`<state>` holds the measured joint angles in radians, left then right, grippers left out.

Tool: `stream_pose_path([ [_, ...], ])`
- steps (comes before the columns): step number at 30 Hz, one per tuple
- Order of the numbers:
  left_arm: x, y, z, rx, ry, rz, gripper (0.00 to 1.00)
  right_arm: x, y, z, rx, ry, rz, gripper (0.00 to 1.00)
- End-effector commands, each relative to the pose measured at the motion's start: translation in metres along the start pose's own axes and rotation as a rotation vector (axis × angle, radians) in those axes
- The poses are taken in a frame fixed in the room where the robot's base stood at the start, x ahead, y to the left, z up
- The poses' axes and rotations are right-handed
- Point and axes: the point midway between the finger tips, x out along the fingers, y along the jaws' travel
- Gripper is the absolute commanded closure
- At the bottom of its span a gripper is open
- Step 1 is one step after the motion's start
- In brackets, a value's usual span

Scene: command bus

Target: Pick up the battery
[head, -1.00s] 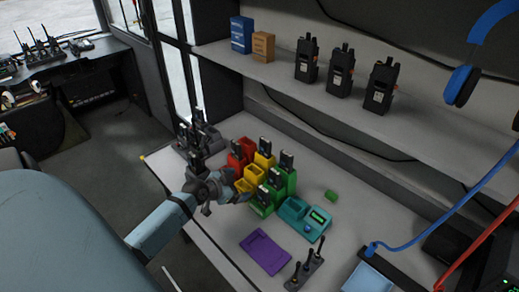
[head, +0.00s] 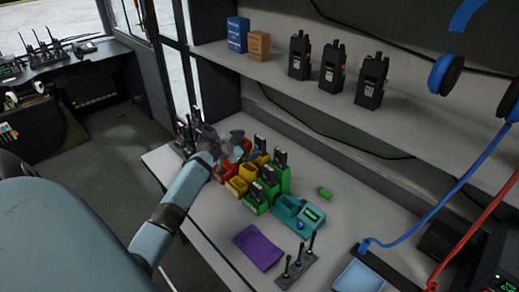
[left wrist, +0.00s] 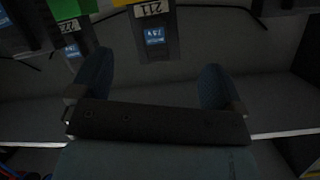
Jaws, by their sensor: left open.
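Several black batteries stand upright in coloured chargers on the table; one battery (head: 281,158) is in a green charger (head: 283,180) and another (head: 260,145) is behind the yellow charger (head: 236,187). My left gripper (head: 222,148) is over the red charger (head: 217,174) and hides part of it. In the left wrist view the fingers (left wrist: 155,80) are open and empty. A dark battery (left wrist: 152,35) with a 7.4V label and an upside-down 211 tag shows past the fingertips, between them in the picture. Another labelled battery (left wrist: 71,42) is to its left. My right gripper is out of view.
A teal device (head: 308,217), a purple tray (head: 258,247) and a small antenna rack (head: 296,268) are on the table. Radios (head: 333,65) and two small boxes (head: 237,34) stand on the shelf (head: 290,85) above. The table right of the chargers is mostly clear.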

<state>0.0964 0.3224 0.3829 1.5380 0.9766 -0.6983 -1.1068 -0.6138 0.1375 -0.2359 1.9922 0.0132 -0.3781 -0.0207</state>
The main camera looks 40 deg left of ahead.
Motion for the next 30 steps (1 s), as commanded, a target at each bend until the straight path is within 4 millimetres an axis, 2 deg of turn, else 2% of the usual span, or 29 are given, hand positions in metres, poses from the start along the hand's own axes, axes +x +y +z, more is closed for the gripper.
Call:
stream_pose_path([
  [3, 0.020, 0.001, -0.001, -0.005, 0.005, 0.000, 0.06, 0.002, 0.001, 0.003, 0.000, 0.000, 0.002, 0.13],
  [7, 0.037, 0.000, 0.001, -0.003, 0.002, -0.001, 0.06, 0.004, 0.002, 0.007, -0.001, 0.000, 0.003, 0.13],
  [17, 0.043, 0.000, 0.000, -0.001, 0.000, 0.000, 0.06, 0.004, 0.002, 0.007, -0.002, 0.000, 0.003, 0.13],
  [26, 0.043, 0.000, 0.000, -0.001, 0.000, 0.000, 0.75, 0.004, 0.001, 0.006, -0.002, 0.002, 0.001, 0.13],
  [30, 0.043, 0.000, 0.001, -0.001, 0.000, 0.000, 0.76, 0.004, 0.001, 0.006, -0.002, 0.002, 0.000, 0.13],
])
